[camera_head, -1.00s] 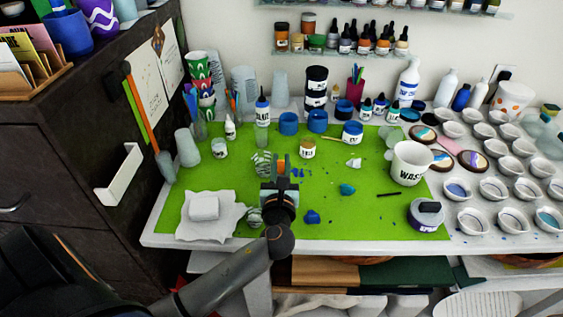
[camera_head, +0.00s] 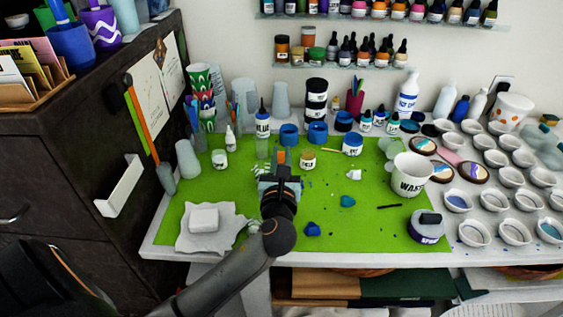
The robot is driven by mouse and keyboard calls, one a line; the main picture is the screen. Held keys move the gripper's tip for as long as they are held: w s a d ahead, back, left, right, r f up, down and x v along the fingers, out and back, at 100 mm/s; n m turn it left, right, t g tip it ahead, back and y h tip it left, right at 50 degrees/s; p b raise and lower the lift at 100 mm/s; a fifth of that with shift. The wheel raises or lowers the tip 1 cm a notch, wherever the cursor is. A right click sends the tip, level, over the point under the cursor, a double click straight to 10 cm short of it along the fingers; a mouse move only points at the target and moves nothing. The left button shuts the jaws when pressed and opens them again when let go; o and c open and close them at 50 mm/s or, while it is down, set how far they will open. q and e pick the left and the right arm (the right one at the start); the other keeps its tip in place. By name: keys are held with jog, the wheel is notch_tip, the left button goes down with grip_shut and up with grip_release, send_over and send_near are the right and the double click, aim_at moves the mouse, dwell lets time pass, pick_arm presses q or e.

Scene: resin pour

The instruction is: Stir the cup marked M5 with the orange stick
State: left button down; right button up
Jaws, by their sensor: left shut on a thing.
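My left gripper (camera_head: 281,170) is over the left-middle of the green mat (camera_head: 330,215). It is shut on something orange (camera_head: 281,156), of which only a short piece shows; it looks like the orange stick. Its lower end is hidden. A blue cup with a white label (camera_head: 353,144) stands at the mat's back, right of the gripper. A small jar with a gold label (camera_head: 308,159) stands nearer, just right of the gripper. Another small labelled jar (camera_head: 219,159) is to the left. I cannot read M5 on any of them. My right gripper is not in view.
A tall bottle (camera_head: 262,134) and blue cups (camera_head: 289,135) stand behind the gripper. A white block (camera_head: 204,219) lies on a cloth at the left. The mat's front middle is mostly clear.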

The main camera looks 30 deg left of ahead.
pick_arm(q)
jog(key=shift+r, duration=0.15)
dwell(0.3)
notch_tip(320, 180, up, 5)
jog(key=shift+f, duration=0.1)
dwell(0.8)
jog(key=s+d+f+m+t+h, duration=0.2)
jog(key=s+d+f+m+h, duration=0.2)
jog(key=s+d+h, duration=0.5)
jog(key=shift+s+d+f+m+t, duration=0.15)
jog(key=shift+d+f+m+t, duration=0.2)
jog(key=shift+d+m, duration=0.8)
